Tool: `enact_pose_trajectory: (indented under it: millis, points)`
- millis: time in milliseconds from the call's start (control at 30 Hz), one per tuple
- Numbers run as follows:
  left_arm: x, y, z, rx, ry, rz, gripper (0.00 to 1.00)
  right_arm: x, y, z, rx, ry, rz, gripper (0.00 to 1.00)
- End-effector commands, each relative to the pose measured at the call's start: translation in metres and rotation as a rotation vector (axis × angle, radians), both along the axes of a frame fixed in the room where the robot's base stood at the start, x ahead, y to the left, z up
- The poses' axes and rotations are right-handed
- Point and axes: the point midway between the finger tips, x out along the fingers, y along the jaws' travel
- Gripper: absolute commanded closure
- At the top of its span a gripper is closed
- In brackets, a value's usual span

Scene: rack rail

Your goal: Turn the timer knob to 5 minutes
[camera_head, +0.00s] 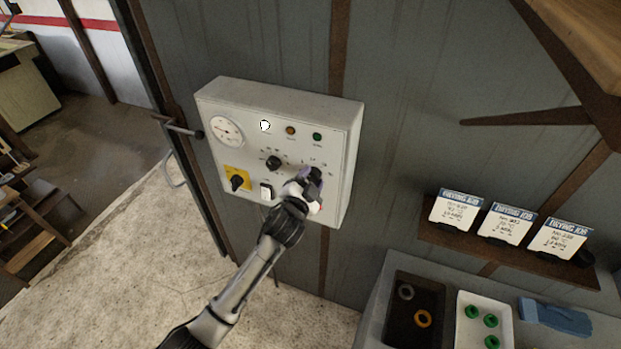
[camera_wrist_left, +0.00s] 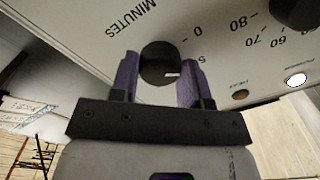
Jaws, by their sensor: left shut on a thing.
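The timer knob (camera_wrist_left: 158,62) is a round black knob on the light grey control panel (camera_head: 230,100). In the left wrist view the word MINUTES and a few scale figures stand beside it. A small pale mark shows on the knob, toward its right side in that view; which figure it lines up with I cannot tell. My left gripper (camera_head: 313,177) has its purple fingers shut on the knob, one on each side; the fingers also show in the left wrist view (camera_wrist_left: 160,78). In the head view the gripper hides most of the knob. My right gripper is not in view.
The panel also carries a second black knob (camera_head: 274,162), a gauge (camera_head: 227,131), a yellow-backed switch (camera_head: 237,179), a white rocker switch (camera_head: 267,191) and small lamps. At right are a card shelf (camera_head: 505,256) and a bench with trays (camera_head: 458,330).

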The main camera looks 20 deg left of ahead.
Motion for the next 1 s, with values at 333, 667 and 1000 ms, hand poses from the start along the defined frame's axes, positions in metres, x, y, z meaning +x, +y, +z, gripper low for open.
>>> enact_pose_trajectory:
  millis: [333,667,1000]
  points:
    - [0.0001,-0.0005,0.0006,0.029,-0.002,-0.001,0.81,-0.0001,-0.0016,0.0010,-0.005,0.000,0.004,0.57]
    - [0.0001,-0.0004,0.0007,0.028,-0.002,-0.001,0.49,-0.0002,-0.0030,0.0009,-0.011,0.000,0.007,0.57]
    - [0.0000,-0.0002,0.0002,0.028,-0.001,-0.001,0.32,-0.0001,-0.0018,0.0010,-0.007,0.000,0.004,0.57]
